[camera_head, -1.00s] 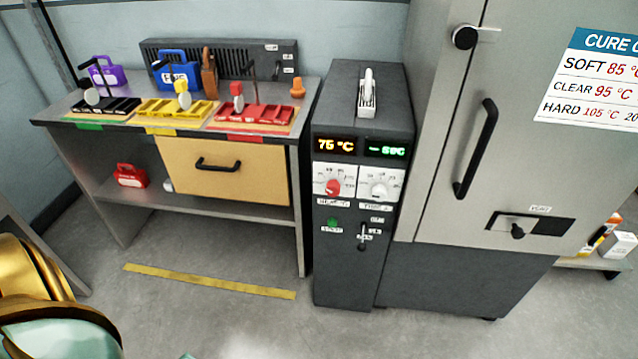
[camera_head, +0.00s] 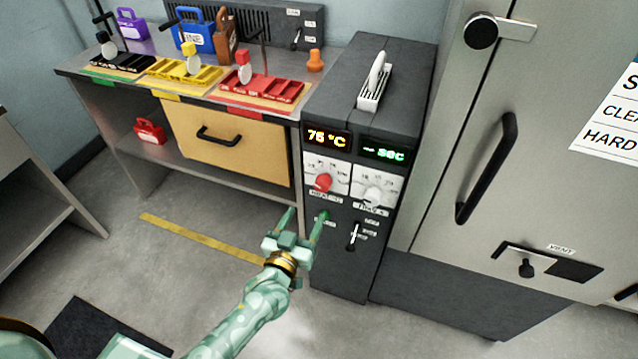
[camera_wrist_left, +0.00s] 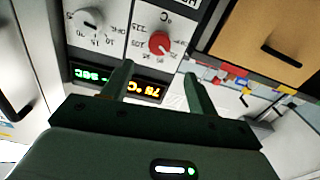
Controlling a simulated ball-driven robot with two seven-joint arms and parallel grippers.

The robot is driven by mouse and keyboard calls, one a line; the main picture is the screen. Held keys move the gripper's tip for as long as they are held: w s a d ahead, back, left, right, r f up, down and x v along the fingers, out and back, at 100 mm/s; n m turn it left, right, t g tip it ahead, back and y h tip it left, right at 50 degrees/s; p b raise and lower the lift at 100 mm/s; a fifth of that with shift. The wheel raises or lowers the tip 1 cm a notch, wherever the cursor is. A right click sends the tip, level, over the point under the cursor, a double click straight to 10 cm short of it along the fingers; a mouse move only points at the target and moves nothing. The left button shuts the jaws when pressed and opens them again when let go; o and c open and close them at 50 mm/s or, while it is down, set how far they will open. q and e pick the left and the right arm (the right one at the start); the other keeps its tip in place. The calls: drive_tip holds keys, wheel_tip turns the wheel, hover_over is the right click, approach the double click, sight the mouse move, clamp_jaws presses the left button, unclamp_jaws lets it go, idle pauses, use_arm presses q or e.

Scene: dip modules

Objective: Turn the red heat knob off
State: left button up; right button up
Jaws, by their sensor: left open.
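My right gripper is not in view.
A white timer knob (camera_head: 373,195) is right of the red one. A green button (camera_head: 323,216) and a lever (camera_head: 354,236) are below. A bench with a wooden drawer (camera_head: 230,145) stands left; a grey oven door (camera_head: 470,140) stands right.

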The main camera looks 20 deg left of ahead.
sight(320, 187)
use_arm(q)
drive_tip(key=w+b, duration=0.1)
drive_tip(key=w, duration=0.2)
drive_tip(key=w+b, duration=0.1)
drive_tip(key=w, duration=0.3)
drive_tip(key=w+b, duration=0.1)
drive_tip(key=w, duration=0.3)
drive_tip(key=shift+w+d+f, duration=0.1)
drive_tip(key=shift+d+f, duration=0.1)
drive_tip(key=shift+d, duration=0.1)
drive_tip(key=shift+w+r, duration=0.1)
drive_tip(key=shift+w, duration=0.4)
drive_tip(key=c, duration=1)
